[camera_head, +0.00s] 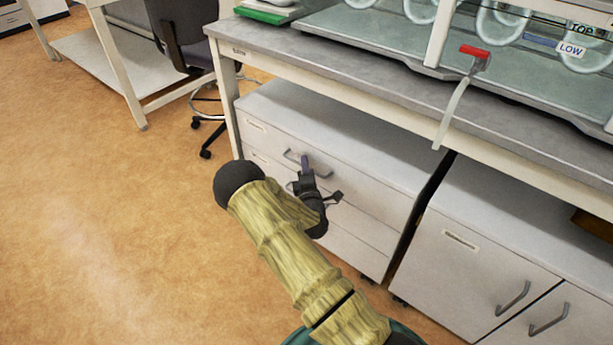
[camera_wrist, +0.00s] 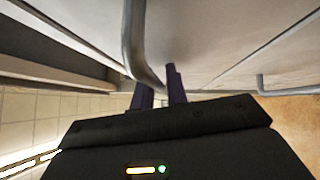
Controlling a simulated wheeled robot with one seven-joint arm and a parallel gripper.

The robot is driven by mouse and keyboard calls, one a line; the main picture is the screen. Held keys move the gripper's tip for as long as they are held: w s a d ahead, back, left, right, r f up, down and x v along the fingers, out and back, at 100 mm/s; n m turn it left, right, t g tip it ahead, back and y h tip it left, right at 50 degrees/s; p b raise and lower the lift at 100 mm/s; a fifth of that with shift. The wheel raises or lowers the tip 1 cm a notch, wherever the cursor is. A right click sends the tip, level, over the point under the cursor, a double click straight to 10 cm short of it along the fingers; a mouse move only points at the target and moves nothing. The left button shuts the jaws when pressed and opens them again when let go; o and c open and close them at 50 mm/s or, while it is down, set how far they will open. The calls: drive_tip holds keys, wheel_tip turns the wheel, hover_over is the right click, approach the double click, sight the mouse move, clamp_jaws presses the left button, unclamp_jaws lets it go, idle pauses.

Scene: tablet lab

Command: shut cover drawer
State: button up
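The white drawer cabinet (camera_head: 345,135) stands under the bench, with several drawer fronts stacked one above another. The top drawer front (camera_head: 268,138) looks about level with the cabinet face; I cannot tell whether a small gap is left. Its grey bar handle (camera_head: 322,175) also shows in the wrist view (camera_wrist: 134,40). My gripper (camera_head: 306,165) is at this handle, and a dark purple finger shows there. In the wrist view my gripper's fingers (camera_wrist: 160,90) stand a little apart, with the handle's curved end at or between them. I cannot tell whether they grip it. A lower handle is partly hidden by my gripper.
A second cabinet (camera_head: 480,265) with two door handles stands to the right, past a dark gap. The bench top (camera_head: 330,45) overhangs the cabinets. A bent lever with a red end (camera_head: 474,51) hangs over its edge. A chair (camera_head: 187,35) stands at the back left. The floor at left is clear.

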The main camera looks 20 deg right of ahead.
drive_tip(key=s+a+f+p, duration=0.2)
drive_tip(key=s+p, duration=0.1)
drive_tip(key=s, duration=1.4)
drive_tip(key=shift+a+f, duration=0.2)
drive_tip(key=shift+a, duration=0.1)
